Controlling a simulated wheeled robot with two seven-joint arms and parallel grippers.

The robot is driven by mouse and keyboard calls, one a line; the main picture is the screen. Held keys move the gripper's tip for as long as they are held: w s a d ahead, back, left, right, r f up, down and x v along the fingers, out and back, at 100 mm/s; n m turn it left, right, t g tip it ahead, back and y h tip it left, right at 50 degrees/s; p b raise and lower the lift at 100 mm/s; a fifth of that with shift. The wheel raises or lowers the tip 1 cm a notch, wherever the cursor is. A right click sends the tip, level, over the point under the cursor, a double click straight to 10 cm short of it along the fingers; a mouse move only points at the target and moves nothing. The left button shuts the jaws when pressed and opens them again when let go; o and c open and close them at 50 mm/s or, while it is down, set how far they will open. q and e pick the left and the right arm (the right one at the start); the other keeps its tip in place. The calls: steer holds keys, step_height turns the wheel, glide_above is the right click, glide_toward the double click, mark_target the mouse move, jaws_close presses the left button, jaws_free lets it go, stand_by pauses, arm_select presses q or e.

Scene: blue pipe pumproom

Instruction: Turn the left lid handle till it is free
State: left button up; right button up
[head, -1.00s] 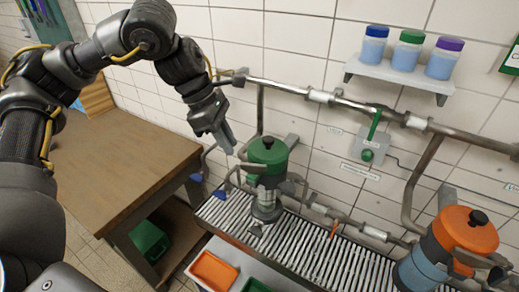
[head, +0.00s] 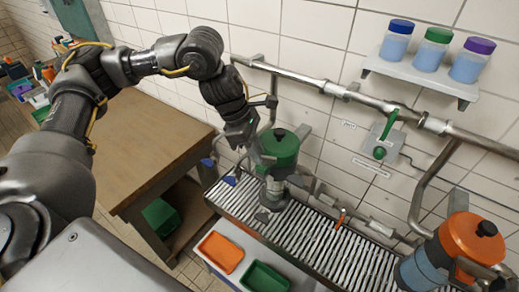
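The left filter unit has a green lid (head: 284,152) with a small black knob (head: 278,134) on top, in the middle of the head view. Below the lid, a clear and grey body (head: 273,190) stands over the slatted grating. My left gripper (head: 258,160) points down at the left front side of the green lid, very close to it. Its fingers overlap the lid's edge in the picture, so I cannot tell if they touch it or hold a handle there. The lid's handle at that side is hidden or too small to make out. My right gripper is not in view.
A second unit with an orange lid (head: 470,238) stands at the lower right. A steel pipe (head: 310,84) runs along the wall above. A green lever (head: 388,126) is on the wall. Orange (head: 221,252) and green (head: 265,279) trays lie in front of the grating (head: 330,235).

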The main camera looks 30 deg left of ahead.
arm_select(q)
steer(key=shift+d+f, duration=0.35)
steer(key=shift+f, duration=0.6)
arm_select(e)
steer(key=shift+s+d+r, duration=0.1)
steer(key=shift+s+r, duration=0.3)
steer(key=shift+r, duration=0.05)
arm_select(q)
jaws_close()
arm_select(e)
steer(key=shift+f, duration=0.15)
